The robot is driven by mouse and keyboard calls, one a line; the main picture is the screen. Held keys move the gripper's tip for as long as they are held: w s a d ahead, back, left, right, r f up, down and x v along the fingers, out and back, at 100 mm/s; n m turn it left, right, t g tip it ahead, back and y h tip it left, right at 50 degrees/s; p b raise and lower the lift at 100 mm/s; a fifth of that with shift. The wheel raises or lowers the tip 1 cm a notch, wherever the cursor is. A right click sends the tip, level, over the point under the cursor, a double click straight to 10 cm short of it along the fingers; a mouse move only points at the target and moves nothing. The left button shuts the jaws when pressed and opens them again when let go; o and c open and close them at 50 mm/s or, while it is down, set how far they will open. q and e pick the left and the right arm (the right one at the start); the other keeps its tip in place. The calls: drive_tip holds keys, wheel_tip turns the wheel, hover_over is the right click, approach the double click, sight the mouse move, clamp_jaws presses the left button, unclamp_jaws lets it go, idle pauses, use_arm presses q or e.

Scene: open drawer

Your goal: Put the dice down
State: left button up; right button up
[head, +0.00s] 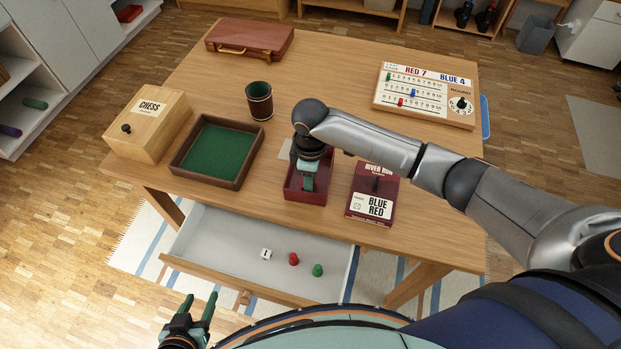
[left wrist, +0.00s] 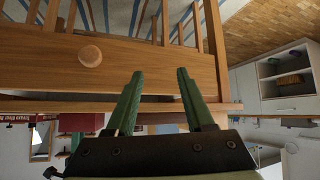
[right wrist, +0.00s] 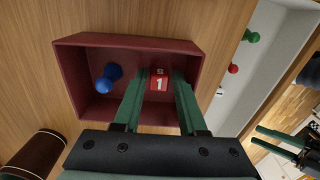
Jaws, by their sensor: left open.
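A red die (right wrist: 158,82) with a white 1 on a face sits between the fingertips of my right gripper (right wrist: 160,78). The fingers are close against its two sides and appear shut on it. The gripper points down into a dark red open box (head: 292,193), whose walls also show in the right wrist view (right wrist: 75,75). Whether the die touches the box floor is unclear. A blue pawn (right wrist: 109,77) lies in the same box, beside the die. My left gripper (head: 200,305) is open and empty, below and in front of the drawer (head: 215,240).
The open drawer holds a white die (head: 266,254), a red pawn (head: 293,259) and a green pawn (head: 318,270). A green-lined tray (head: 215,152) and dice cup (head: 260,101) stand left of the box. A card box (head: 372,194) stands right, a scoreboard (head: 425,94) behind it.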

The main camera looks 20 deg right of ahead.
wheel_tip(320, 180, up, 12)
drive_tip(key=p, duration=0.1)
drive_tip(key=shift+r, duration=0.2)
idle(0.3)
idle(0.5)
